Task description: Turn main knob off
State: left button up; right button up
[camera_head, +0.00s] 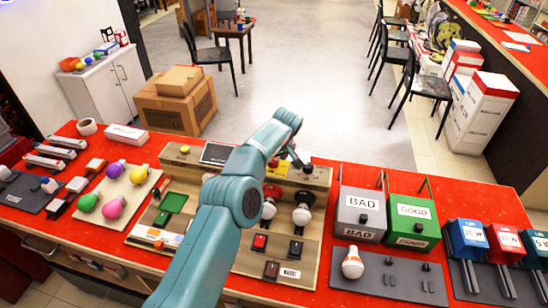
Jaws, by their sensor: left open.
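A wooden test console (300,262) stands on the red bench, with a raised back box along its far edge. The back box carries a yellow button (184,149), a dark display (215,153) and a small red and yellow part (273,163). I cannot tell for certain which part is the main knob; my arm covers some of the box. My left arm rises through the middle of the view. Its open gripper (297,161) points down at the right part of the back box, right of the red and yellow part. I cannot tell if it touches anything. My right gripper is out of view.
Two bulbs (302,213) sit on the console, right of my arm. Grey BAD (361,204) and green GOOD (413,215) boxes stand right of it. A white bulb (352,262) is on a dark tray. Coloured bulbs (115,170) lie on the left.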

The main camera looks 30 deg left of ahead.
pick_arm(q)
jog(key=shift+s+d+r, duration=0.1)
jog(key=shift+d+r, duration=0.1)
jog(key=shift+r, duration=0.2)
jog(key=b+v, duration=0.2)
jog(key=v, duration=1.3)
jog(key=shift+r, duration=0.25)
